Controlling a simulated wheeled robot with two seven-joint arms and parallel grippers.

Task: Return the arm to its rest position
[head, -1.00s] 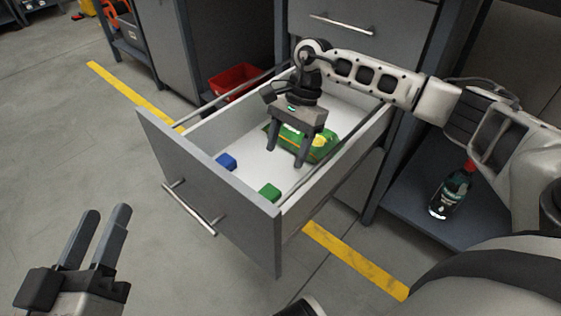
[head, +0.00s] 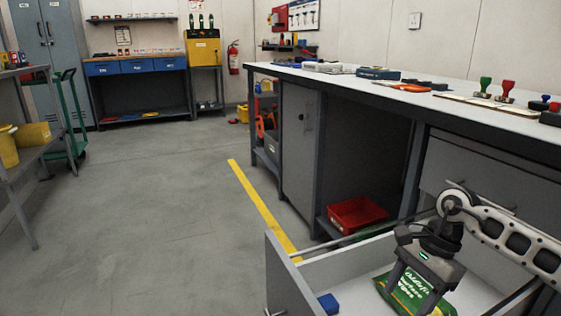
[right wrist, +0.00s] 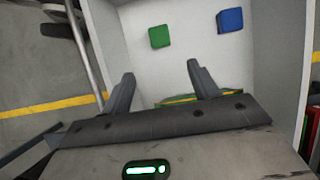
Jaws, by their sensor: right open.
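My right gripper (head: 410,296) is open over the pulled-out drawer (head: 287,272), in front of a green packet with white lettering (head: 418,288). In the right wrist view my gripper's spread fingers (right wrist: 161,74) have nothing clearly between their tips. The packet (right wrist: 222,96) shows there only as a strip behind the gripper body. I cannot tell whether a finger touches it. A blue block (head: 327,303) lies on the drawer floor; it also shows in the right wrist view (right wrist: 230,20), beside a green block (right wrist: 159,37). My left gripper is out of view.
A red bin (head: 357,216) sits on the low shelf beside the drawer. The workbench top (head: 340,80) above holds tools and several stamps. A yellow floor line (head: 262,208) runs past the drawer. The floor to the left is open.

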